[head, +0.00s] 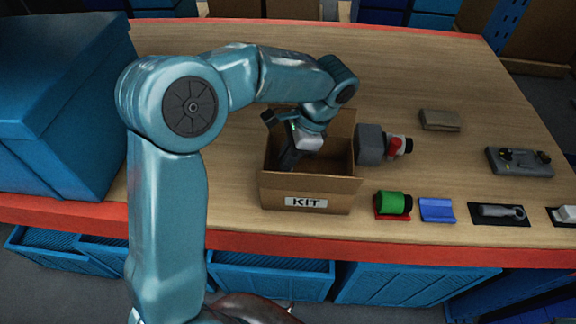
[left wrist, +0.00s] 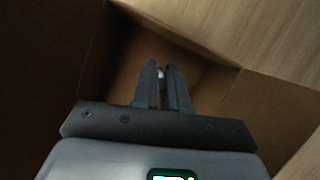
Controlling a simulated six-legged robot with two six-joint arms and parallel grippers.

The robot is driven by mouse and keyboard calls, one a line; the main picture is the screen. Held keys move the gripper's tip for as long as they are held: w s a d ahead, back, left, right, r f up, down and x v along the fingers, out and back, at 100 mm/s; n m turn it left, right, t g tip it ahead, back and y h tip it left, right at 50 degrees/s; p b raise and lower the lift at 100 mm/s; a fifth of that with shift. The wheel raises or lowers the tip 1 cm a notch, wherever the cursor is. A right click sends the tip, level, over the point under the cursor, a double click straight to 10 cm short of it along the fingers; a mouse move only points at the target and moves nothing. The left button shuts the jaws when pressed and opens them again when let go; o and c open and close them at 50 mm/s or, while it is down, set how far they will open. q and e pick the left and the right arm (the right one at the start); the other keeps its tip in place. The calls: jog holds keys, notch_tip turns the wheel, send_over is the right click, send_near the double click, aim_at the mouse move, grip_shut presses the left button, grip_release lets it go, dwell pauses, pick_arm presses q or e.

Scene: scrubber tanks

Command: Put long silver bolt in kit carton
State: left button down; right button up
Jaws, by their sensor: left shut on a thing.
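The kit carton (head: 335,196) is an open brown box with a KIT label, standing on the wooden bench. My left gripper (head: 289,158) reaches down into the carton's opening from above. In the left wrist view its two dark fingers (left wrist: 161,75) are nearly together, with a small silver piece (left wrist: 161,71) between their tips. This appears to be the long silver bolt, but most of it is hidden by the fingers. Brown carton walls (left wrist: 215,50) surround the fingers in that view. My right gripper is not in view.
A grey device with a red part (head: 372,145) stands close to the carton's right side. A green spool (head: 394,203), a blue block (head: 436,209) and a grey tool (head: 498,213) lie along the front edge. A large blue bin (head: 60,110) is at left. The bench behind the carton is clear.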

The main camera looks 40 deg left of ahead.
pick_arm(q)
notch_tip(320, 180, down, 4)
jog(key=shift+w+d+r, duration=0.1)
jog(key=shift+d, duration=0.05)
jog(key=shift+f, duration=0.2)
jog(key=c, duration=1.2)
grip_release()
jog(key=shift+o, duration=0.2)
jog(key=v, duration=1.2)
jog(key=shift+r, duration=0.2)
